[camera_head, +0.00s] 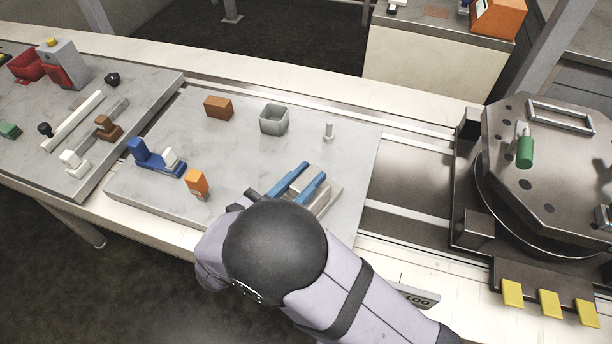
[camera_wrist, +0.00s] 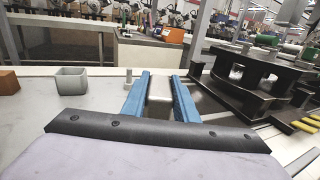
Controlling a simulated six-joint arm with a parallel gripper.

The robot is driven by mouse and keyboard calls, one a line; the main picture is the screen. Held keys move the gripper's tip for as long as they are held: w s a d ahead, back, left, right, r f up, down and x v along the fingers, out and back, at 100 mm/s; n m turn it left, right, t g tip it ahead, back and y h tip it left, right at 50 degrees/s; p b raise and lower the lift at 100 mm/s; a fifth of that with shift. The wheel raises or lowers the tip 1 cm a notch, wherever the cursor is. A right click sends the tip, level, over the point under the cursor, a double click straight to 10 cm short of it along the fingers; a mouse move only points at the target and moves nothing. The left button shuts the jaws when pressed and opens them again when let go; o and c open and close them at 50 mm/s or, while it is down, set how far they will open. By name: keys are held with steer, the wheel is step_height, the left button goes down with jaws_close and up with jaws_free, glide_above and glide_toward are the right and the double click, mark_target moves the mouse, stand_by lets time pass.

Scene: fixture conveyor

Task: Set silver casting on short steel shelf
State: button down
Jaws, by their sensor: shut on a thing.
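My gripper (camera_head: 300,183) is over the right front part of the middle grey plate, its two blue fingers pointing to the back right. In the wrist view the fingers (camera_wrist: 160,98) are shut on a pale grey block (camera_wrist: 160,88), which I take as the silver casting. In the head view the casting is mostly hidden by the fingers. A pale, flat metal piece (camera_head: 329,200) shows beside and below the right finger. It may be the short steel shelf, but my gripper covers much of it. I cannot tell whether the casting touches it.
The middle plate (camera_head: 360,160) also bears a grey open bin (camera_head: 274,119), a brown block (camera_head: 218,107), a small silver peg (camera_head: 329,132), an orange block (camera_head: 197,182) and a blue bracket (camera_head: 150,157). A dark turntable fixture (camera_head: 550,170) stands at the right.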

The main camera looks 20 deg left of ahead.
steer(key=c, duration=1.3)
jaws_free()
steer(key=shift+c, duration=0.2)
steer(key=shift+f, duration=0.15)
steer(key=b+v, duration=0.1)
steer(key=v, duration=0.5)
steer(key=shift+s+a+r, duration=0.2)
steer(key=shift+s, duration=0.45)
